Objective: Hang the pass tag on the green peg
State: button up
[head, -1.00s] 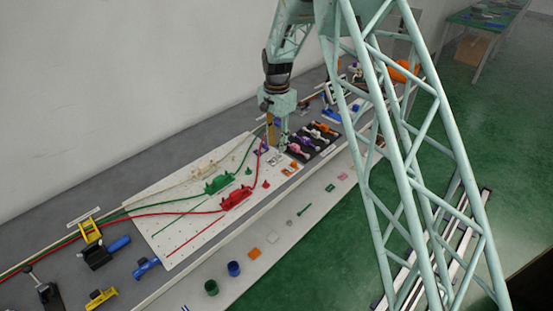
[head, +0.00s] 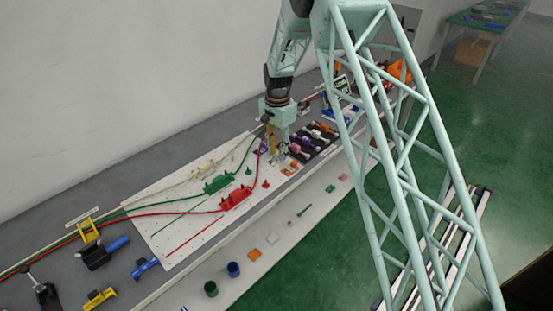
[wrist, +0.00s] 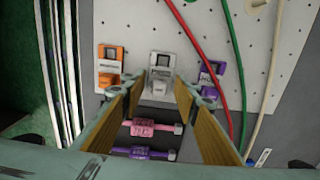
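In the wrist view, my gripper (wrist: 160,92) is open, its two tan-lined fingers apart. The lettering is too small to read, so I cannot tell which is the pass tag. In the head view, my gripper (head: 280,150) is low over the far right end of the white board. A small green peg (head: 249,171) stands on the board to its left.
A red peg (head: 265,184) stands near the green one. Green (head: 218,184) and red (head: 236,198) fixtures with cables sit on the white pegboard (head: 165,205). A dark rack of coloured levers (head: 318,138) is right of my gripper. Pink (wrist: 150,127) and purple pieces show under the fingers.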

aim_at(277, 153)
jog(key=c, duration=0.7)
jog(key=shift+c, duration=0.2)
jog(key=shift+r, duration=0.2)
notch_tip(277, 153, up, 10)
jog(key=p, duration=0.1)
jog(key=shift+f, duration=0.2)
dwell(0.3)
jog(key=shift+s+a+p, duration=0.1)
jog(key=shift+a+p, duration=0.05)
jog(key=shift+p, duration=0.3)
